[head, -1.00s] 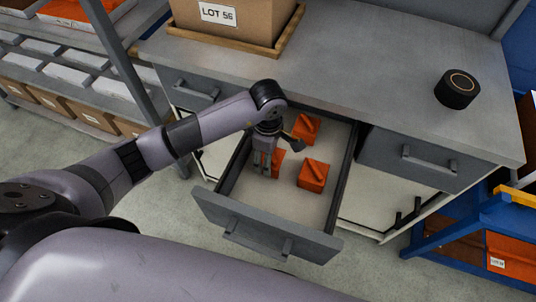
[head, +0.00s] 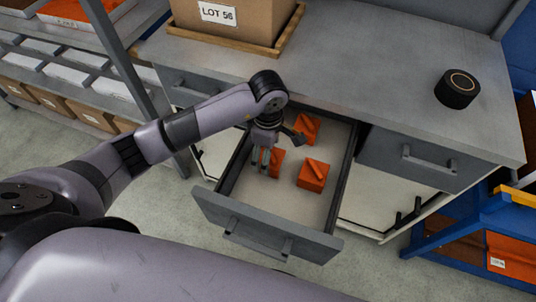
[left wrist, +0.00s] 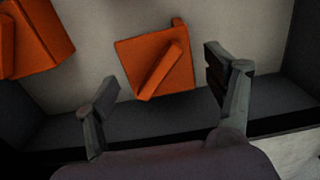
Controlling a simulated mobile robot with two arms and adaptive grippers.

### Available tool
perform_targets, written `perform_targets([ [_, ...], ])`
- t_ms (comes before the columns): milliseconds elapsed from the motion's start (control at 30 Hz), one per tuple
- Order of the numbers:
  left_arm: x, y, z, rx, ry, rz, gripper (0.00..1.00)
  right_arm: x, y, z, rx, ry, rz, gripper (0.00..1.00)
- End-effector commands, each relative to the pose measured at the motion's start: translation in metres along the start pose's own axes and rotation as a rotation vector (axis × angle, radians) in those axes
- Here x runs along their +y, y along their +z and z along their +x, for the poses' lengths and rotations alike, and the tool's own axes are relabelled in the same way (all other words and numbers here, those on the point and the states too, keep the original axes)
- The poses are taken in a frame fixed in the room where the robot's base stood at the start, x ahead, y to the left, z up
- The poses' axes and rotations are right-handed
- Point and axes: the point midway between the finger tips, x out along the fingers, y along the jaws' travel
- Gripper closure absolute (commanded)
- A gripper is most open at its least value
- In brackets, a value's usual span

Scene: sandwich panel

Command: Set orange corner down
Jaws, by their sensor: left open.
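Three orange corner pieces lie in the open drawer (head: 232,215). One (head: 307,127) is at the back, one (head: 313,175) is at the right, and one (head: 276,161) is partly hidden by my left gripper (head: 263,161). The left gripper is open and points down into the drawer. In the left wrist view its spread fingers (left wrist: 160,75) stand either side of an orange corner piece (left wrist: 178,70), which lies on the drawer floor, apart from both fingers. Another piece (left wrist: 40,35) shows at the upper left. My right gripper is not in view.
The grey worktop (head: 370,70) carries a cardboard box (head: 235,22) in a wooden tray and a black round device (head: 457,88). A closed drawer (head: 425,160) is at the right. Shelving stands at the left, and a blue rack (head: 425,240) at the right.

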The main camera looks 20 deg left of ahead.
Motion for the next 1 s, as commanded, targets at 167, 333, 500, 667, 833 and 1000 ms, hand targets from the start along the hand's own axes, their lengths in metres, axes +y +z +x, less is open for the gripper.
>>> perform_targets([
  [167, 0.002, 0.000, -0.041, 0.000, 0.006, 0.002, 0.23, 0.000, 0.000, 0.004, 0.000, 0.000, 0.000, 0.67],
  [333, 0.001, 0.000, -0.074, 0.001, 0.006, 0.000, 0.23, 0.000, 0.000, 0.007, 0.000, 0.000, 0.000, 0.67],
  [500, 0.000, 0.000, -0.093, 0.001, 0.001, -0.001, 0.23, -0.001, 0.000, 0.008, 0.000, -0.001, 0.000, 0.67],
  [667, 0.000, 0.000, -0.099, 0.000, 0.000, 0.000, 0.23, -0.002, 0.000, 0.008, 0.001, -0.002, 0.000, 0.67],
  [833, 0.000, 0.000, -0.099, 0.000, 0.000, 0.000, 0.23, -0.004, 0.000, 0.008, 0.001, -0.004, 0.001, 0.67],
  [1000, 0.000, -0.005, -0.098, 0.006, -0.002, -0.009, 0.23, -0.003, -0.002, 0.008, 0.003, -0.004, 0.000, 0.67],
])
